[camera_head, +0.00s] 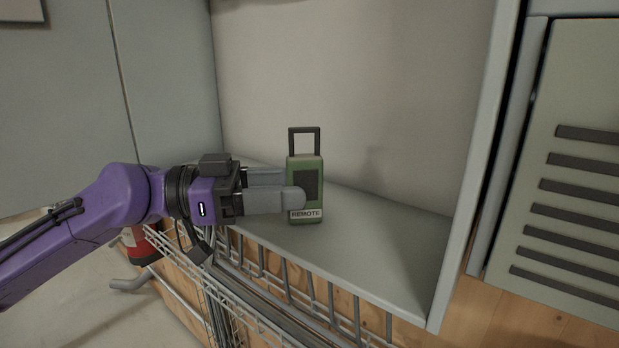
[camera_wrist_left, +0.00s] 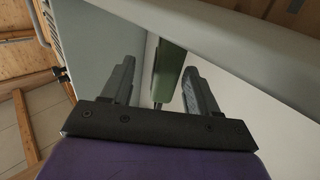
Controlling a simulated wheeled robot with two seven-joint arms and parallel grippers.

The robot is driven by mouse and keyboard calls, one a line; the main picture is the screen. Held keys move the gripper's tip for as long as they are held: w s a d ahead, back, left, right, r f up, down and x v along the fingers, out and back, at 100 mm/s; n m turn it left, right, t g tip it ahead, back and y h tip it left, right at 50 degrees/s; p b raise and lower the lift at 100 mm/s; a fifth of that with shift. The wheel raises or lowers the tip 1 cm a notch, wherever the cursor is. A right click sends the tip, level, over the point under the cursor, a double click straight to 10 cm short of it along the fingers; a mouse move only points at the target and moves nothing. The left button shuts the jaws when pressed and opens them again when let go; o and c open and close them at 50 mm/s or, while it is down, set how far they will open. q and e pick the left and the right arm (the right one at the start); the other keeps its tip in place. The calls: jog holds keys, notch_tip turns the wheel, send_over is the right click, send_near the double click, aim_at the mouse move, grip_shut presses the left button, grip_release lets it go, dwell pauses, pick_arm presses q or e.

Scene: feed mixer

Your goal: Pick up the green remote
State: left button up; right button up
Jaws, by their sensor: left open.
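The green remote (camera_head: 311,184) stands upright on the grey shelf (camera_head: 365,250). It has a dark handle loop on top, a dark front panel and a white "REMOTE" label low down. My left gripper (camera_head: 292,188) comes in from the left at the remote, and one finger overlaps its left edge in the head view. In the left wrist view, the remote (camera_wrist_left: 168,72) shows between the two open fingers of my left gripper (camera_wrist_left: 160,85), nearer the right finger. I cannot tell whether a finger touches it. My right gripper is not in view.
A wire rack (camera_head: 260,285) runs along the shelf's front edge. A vertical panel edge (camera_head: 475,150) and a slotted grey panel (camera_head: 570,160) stand at right. A red cylinder (camera_head: 140,244) is below my left arm. The shelf right of the remote is clear.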

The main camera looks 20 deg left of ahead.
aim_at(318, 187)
pick_arm(q)
jog(key=p+x, duration=0.1)
jog(key=x, duration=0.1)
jog(key=w+p+x, duration=0.1)
jog(key=x, duration=0.1)
jog(key=shift+w+d+f, duration=0.1)
jog(key=shift+d+f, duration=0.05)
jog(key=shift+d, duration=0.3)
jog(key=shift+a, duration=0.2)
jog(key=c, duration=0.7)
jog(key=shift+d, duration=0.1)
grip_shut()
jog(key=shift+f+b, duration=0.1)
jog(key=shift+b, duration=0.45)
jog(key=b+v, duration=0.4)
jog(key=v, duration=1.4)
jog(key=shift+b, duration=0.4)
